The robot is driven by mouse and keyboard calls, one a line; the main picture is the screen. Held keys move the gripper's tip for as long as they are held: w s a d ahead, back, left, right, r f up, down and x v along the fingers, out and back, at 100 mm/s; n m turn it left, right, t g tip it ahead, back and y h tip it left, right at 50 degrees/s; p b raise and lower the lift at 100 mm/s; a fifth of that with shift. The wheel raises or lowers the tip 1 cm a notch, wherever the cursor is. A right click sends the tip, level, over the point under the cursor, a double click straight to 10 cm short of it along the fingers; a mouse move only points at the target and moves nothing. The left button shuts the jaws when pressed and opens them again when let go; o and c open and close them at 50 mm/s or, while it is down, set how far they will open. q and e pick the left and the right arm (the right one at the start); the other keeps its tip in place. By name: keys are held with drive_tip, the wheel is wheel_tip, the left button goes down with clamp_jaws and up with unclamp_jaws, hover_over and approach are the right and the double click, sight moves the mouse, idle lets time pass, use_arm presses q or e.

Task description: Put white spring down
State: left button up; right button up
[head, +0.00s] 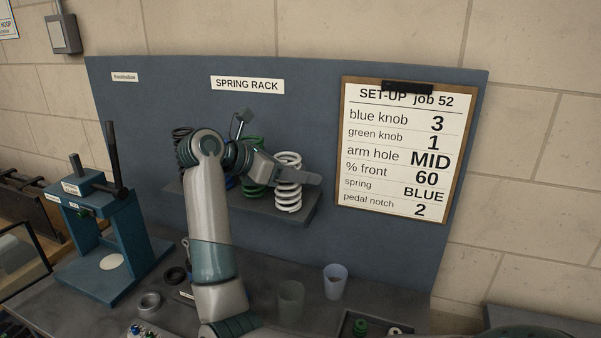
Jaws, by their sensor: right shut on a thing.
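The white spring (289,196) is upright at the right end of the grey shelf (295,219) under the SPRING RACK label (247,85). My right gripper (300,177) reaches in from the left and is shut on the spring around its upper middle coils. The spring's lower end is at the shelf top; I cannot tell whether it touches. A green spring (253,187) stands just left of it, partly behind my arm. A bit of blue shows beside it, mostly hidden. A black spring (181,140) shows at the left of my wrist. My left gripper is out of view.
A blue press (100,225) with a black lever stands at left. Cups (335,282), dark rings (175,275) and a parts tray (350,322) are on the bench. A set-up clipboard (395,150), reading spring BLUE, hangs right of the shelf.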

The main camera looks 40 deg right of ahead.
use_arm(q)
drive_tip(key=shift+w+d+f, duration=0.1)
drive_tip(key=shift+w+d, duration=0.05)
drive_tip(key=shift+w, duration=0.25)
use_arm(e)
drive_tip(key=shift+f, duration=0.1)
drive_tip(key=o, duration=1.3)
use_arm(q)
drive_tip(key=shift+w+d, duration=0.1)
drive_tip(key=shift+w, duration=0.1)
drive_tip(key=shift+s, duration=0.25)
use_arm(e)
drive_tip(key=shift+b+v, duration=0.45)
drive_tip(key=shift+v, duration=0.5)
drive_tip(key=shift+b+v, duration=0.45)
drive_tip(key=shift+v, duration=0.75)
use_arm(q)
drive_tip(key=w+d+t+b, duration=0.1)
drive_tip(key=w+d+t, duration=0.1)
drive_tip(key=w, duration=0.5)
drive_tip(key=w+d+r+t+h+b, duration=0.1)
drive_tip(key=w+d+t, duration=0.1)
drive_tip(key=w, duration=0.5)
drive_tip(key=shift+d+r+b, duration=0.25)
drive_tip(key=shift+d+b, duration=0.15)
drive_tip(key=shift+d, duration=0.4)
use_arm(e)
drive_tip(key=shift+v, duration=4)
